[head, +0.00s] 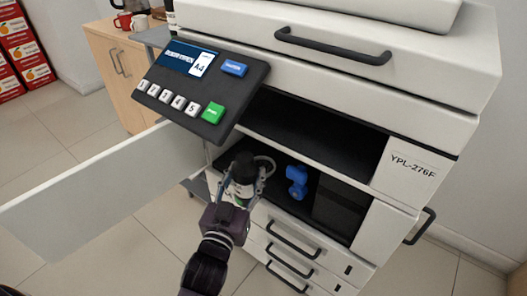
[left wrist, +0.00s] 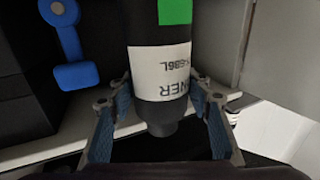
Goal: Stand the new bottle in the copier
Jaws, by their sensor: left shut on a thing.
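My left gripper (head: 241,186) is shut on a dark toner bottle (head: 244,166) at the left side of the copier's open compartment. The bottle looks roughly upright in the head view. In the left wrist view the bottle (left wrist: 160,90) sits between the two fingers (left wrist: 163,112), with a white label and a green patch; its narrower black end points toward the picture's bottom. The copier (head: 410,165) is white and marked YPL-276F. Its front door (head: 90,195) stands open to the left. The bottle's lower end is partly hidden by my gripper. My right gripper is out of view.
A blue lever (head: 297,181) stands in the compartment right of the bottle, beside a dark box (head: 338,208). A pale ring (head: 265,164) shows close to my gripper. The control panel (head: 200,88) overhangs above. Drawers (head: 292,240) lie below.

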